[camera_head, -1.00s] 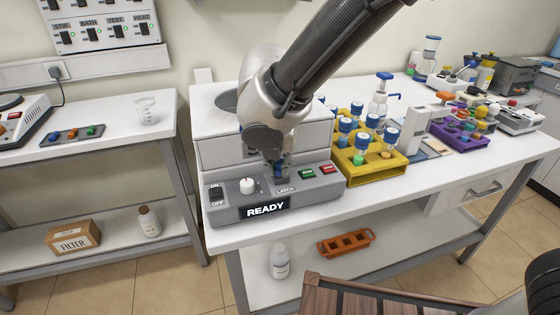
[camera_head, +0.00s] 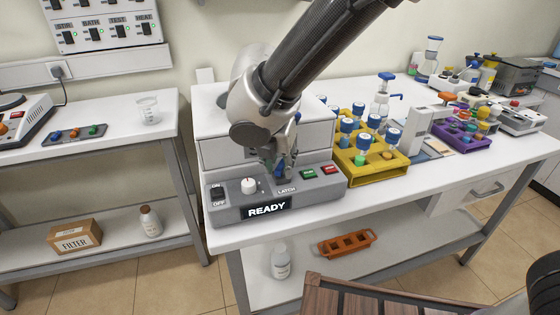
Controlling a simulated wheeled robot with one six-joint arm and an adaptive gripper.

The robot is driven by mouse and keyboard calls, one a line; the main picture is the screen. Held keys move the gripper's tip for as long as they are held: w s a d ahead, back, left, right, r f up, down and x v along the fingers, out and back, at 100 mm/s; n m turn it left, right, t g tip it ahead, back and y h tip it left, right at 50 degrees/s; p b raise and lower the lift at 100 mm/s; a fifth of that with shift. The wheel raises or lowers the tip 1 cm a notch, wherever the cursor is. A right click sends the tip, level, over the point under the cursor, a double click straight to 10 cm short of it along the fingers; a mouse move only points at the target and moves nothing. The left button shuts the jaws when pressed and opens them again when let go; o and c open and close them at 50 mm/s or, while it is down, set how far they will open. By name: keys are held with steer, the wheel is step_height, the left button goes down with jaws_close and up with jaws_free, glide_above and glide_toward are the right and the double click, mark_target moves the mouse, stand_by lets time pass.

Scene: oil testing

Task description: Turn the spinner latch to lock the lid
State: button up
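The spinner (camera_head: 225,203) is a white and grey box on the bench with a grey sloped front panel. The panel carries a word label LATCH (camera_head: 287,190), a white round knob (camera_head: 248,185), an ON/OFF switch (camera_head: 217,192) and a display reading READY (camera_head: 267,209). My gripper (camera_head: 280,176) points down at the panel just above the LATCH label. A small blue part, likely the latch handle (camera_head: 280,168), shows at the fingers. The fingers are small and partly hidden, so their grip on it is unclear. The lid is largely hidden behind my arm.
A green button (camera_head: 308,174) and a red button (camera_head: 329,169) sit right of the latch. A yellow rack (camera_head: 375,173) with blue-capped bottles stands close to the spinner's right. A purple rack (camera_head: 475,146) is farther right. A second bench (camera_head: 110,150) is at left.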

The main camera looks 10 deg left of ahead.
steer(key=v, duration=1.2)
steer(key=shift+a, duration=0.1)
